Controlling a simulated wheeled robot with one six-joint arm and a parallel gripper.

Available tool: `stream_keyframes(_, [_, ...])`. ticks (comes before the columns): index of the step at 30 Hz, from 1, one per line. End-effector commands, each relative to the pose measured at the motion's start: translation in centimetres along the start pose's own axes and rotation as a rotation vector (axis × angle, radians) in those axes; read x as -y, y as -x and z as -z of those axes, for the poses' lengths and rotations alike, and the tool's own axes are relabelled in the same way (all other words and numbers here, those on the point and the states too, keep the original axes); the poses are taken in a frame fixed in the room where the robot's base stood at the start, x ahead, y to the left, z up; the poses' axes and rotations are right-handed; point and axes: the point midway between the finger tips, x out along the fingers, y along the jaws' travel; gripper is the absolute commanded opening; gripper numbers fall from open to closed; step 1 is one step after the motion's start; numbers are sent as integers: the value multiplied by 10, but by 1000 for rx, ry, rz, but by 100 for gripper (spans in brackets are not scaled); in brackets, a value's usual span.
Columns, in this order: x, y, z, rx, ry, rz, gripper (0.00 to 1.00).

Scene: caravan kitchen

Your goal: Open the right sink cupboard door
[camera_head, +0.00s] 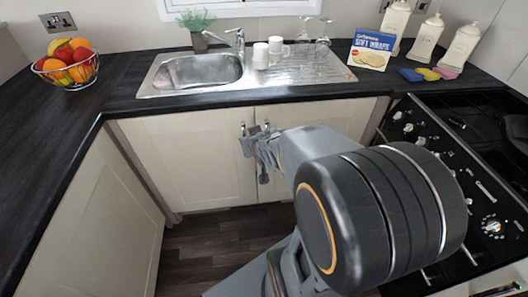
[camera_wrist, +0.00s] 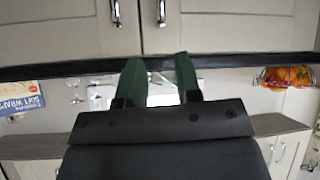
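The right sink cupboard door (camera_head: 300,118) is cream and looks shut, level with the left door (camera_head: 185,155). In the wrist view, which looks upside down, the right door (camera_wrist: 60,25) is on the left. Its metal handle (camera_wrist: 115,12) is at the top edge, beside the left door's handle (camera_wrist: 161,12). My gripper (camera_head: 259,140) is in front of the handles in the head view and partly hides them. In the wrist view its two green fingers (camera_wrist: 159,68) are apart with nothing between them. Neither finger visibly touches a handle.
The dark worktop (camera_head: 120,90) runs above the doors, with the sink (camera_head: 195,72) over them. The stove (camera_head: 455,150) stands close on the right. Another cream cupboard (camera_head: 95,225) is on the left. Dark floor (camera_head: 215,245) is clear between.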

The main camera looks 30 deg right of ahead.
Motion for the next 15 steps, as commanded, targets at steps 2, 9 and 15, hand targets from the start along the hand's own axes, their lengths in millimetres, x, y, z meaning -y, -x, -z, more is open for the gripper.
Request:
stream_keyframes(2, [-19,-52,-37,-107,-19,-34,32])
stream_keyframes(9, [-58,-116,-86,-426,-64,-37,32])
stream_keyframes(15, [-77,-131,-113,-597,-100,-25,32])
